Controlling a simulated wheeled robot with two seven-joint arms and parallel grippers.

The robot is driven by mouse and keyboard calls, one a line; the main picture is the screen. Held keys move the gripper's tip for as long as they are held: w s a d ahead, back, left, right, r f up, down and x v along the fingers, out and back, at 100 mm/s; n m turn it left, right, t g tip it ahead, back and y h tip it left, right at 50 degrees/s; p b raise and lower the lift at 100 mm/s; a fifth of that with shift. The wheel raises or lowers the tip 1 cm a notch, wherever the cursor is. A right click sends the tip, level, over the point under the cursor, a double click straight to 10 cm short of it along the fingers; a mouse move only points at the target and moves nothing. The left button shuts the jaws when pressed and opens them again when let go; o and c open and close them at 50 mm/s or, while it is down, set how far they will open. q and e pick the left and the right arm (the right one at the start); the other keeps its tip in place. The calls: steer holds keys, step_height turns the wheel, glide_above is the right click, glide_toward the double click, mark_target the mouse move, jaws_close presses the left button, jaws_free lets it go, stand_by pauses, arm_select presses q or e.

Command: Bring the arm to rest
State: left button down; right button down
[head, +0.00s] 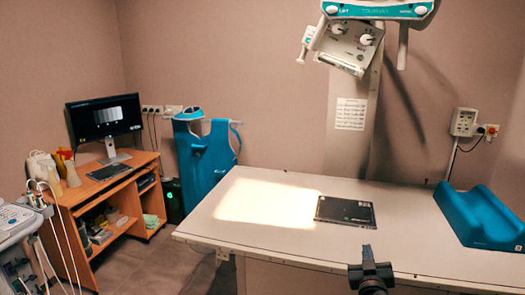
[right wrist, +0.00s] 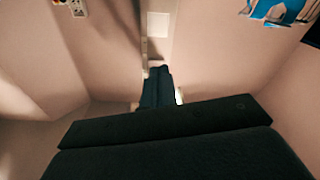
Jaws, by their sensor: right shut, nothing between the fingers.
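My right gripper (head: 368,254) shows at the bottom of the head view, right of centre, over the near edge of the white table (head: 290,242). It is dark, upright and empty, with its fingers shut. In the right wrist view its shut fingers (right wrist: 156,76) stand beyond the dark gripper body, with only wall and wall fittings behind them. It touches nothing that I can see. My left gripper is in neither view.
A black flat plate (head: 345,212) lies on the table beyond my right gripper. A blue cushion (head: 482,216) lies at the table's right. An overhead scanner head (head: 350,42) hangs above. A wooden desk with a monitor (head: 104,116) stands left. The table's left part is clear.

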steer(key=s+a+f+g+y, duration=0.15)
steer(key=s+f+g, duration=0.65)
steer(key=s+f, duration=0.85)
steer(key=s+a+f+g+y, duration=0.1)
steer(key=s+a+f+g, duration=0.15)
steer(key=s, duration=0.45)
steer(key=s+a+f+n+g+y, duration=0.1)
steer(key=s+a+f+g, duration=0.1)
steer(key=s+f, duration=0.3)
steer(key=s+a+f+g+y, duration=0.1)
steer(key=s+a+f+g, duration=0.15)
steer(key=s, duration=0.55)
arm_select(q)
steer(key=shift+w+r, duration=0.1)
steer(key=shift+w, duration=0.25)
arm_select(e)
steer(key=s+a+f+g, duration=0.1)
steer(key=a+f, duration=0.1)
steer(key=f, duration=1.2)
steer(key=s+a+f+g, duration=0.1)
steer(key=a+f, duration=0.1)
steer(key=f, duration=1.2)
steer(key=shift+a+f, duration=0.3)
steer(key=shift+f, duration=0.1)
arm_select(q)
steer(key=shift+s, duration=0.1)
arm_select(e)
steer(key=shift+y, duration=0.25)
